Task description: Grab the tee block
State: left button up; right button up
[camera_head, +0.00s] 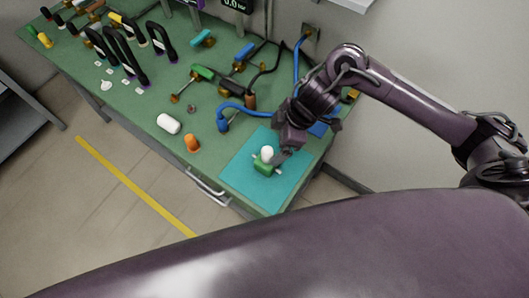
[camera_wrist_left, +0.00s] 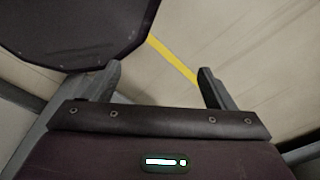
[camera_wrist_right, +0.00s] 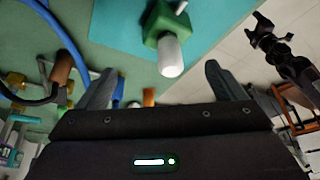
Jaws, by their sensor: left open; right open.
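The tee block, a green block (camera_head: 263,168) with a white rounded cylinder (camera_head: 267,152) on it, sits on the teal mat (camera_head: 236,174) at the table's near right corner. In the right wrist view the green body (camera_wrist_right: 160,22) and white cylinder (camera_wrist_right: 171,56) show just ahead of the fingertips. My right gripper (camera_head: 283,152) is open beside the block, on its right and very close. Its two fingers (camera_wrist_right: 158,78) are apart with nothing clamped between them; contact cannot be told. My left gripper (camera_wrist_left: 158,84) is open and empty over the floor, away from the table.
A white capsule-shaped piece (camera_head: 168,123) and an orange piece (camera_head: 192,142) stand left of the mat. A blue curved hose (camera_head: 233,108) lies behind it. Several tools and black handles crowd the far table (camera_head: 150,103). A wall is at the right.

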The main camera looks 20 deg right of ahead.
aim_at(267, 154)
jog(key=f, duration=0.1)
jog(key=a+f, duration=0.1)
jog(key=shift+s+a+f, duration=0.15)
jog(key=shift+s+f, duration=0.15)
jog(key=shift+s, duration=0.05)
jog(key=p+x, duration=0.1)
jog(key=x, duration=0.2)
jog(key=shift+f, duration=0.35)
jog(key=shift+w+a+f, duration=0.1)
jog(key=shift+a+f, duration=0.1)
jog(key=shift+f, duration=0.15)
pick_arm(q)
jog(key=shift+s+r, duration=0.2)
jog(key=shift+s, duration=0.3)
jog(key=shift+s+r, duration=0.2)
jog(key=shift+s, duration=0.25)
pick_arm(e)
jog(key=c, duration=1.3)
